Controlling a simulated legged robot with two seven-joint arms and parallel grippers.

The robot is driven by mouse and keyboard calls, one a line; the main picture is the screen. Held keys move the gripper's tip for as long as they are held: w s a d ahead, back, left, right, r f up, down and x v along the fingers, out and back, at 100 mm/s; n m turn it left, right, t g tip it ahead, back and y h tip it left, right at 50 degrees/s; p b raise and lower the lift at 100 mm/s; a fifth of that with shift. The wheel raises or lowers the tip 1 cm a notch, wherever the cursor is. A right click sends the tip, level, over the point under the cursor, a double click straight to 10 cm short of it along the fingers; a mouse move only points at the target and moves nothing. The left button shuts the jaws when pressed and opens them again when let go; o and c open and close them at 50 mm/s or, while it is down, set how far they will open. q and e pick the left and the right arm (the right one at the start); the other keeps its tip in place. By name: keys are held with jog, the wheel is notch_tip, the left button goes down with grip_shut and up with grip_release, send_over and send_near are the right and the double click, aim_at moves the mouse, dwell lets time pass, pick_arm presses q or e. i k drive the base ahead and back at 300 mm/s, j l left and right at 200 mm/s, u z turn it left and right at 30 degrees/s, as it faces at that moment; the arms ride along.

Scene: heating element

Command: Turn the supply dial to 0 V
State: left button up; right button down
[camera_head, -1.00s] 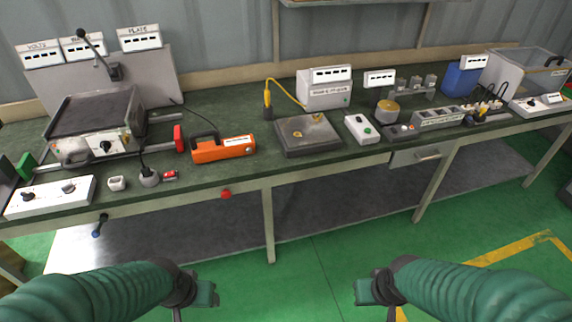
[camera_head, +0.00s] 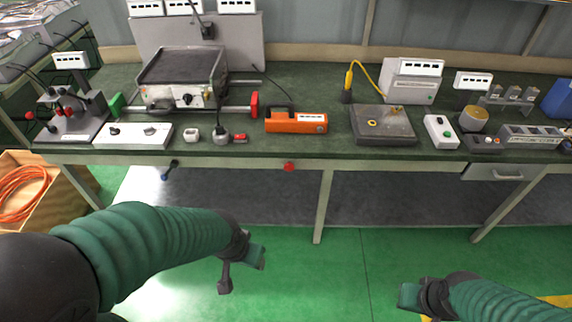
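A white control box (camera_head: 132,136) with two dark knobs lies at the left front of the green bench; its left knob (camera_head: 115,131) and right knob (camera_head: 149,131) are small. Another dial (camera_head: 187,99) sits on the front of the hot-plate device. I cannot read which dial is the supply dial or its setting. My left gripper (camera_head: 243,270) is in front of and below the bench, with its finger parts apart and nothing between them. My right gripper (camera_head: 412,297) is low at the right, away from the bench; its fingers are partly hidden. Neither gripper touches a dial.
An orange tool (camera_head: 296,122), a red button (camera_head: 289,167) on the bench edge and a blue-ended handle (camera_head: 169,169) below the edge are nearby. A cardboard box (camera_head: 30,193) with orange cable stands at left. The floor before the bench is clear.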

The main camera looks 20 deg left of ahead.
aim_at(113, 131)
jog(key=u, duration=1.75)
jog(key=i+u, duration=0.25)
jog(key=i, duration=0.25)
jog(key=i+l+u, duration=0.25)
jog(key=i, duration=0.25)
jog(key=i+l+u, duration=0.2)
jog(key=i, duration=0.3)
